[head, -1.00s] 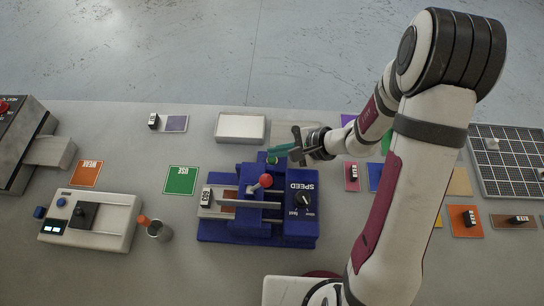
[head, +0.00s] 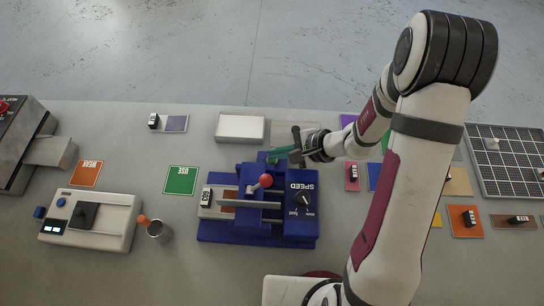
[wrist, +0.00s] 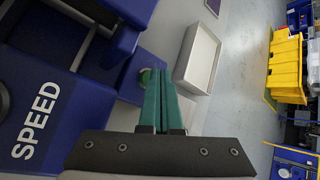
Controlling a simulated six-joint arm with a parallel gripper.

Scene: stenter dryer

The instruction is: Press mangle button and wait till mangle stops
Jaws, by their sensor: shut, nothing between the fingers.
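The blue mangle (head: 240,232) stands mid-table, with a SPEED dial (head: 303,200) on its right and a red-knobbed lever (head: 265,181) at its middle. A green button (head: 271,158) sits at its back edge. My gripper (head: 274,153) is shut and empty, its teal fingers reaching left to the button. In the wrist view, the fingertips (wrist: 159,70) lie right beside the green button (wrist: 145,76) and partly cover it. I cannot tell whether they touch it or whether it is pressed in.
A white open tray (head: 240,127) lies just behind the mangle and also shows in the wrist view (wrist: 198,57). A metal cup (head: 160,231) and a white device (head: 88,220) stand to the left. Coloured cards with small labelled blocks lie to the right, partly under my arm.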

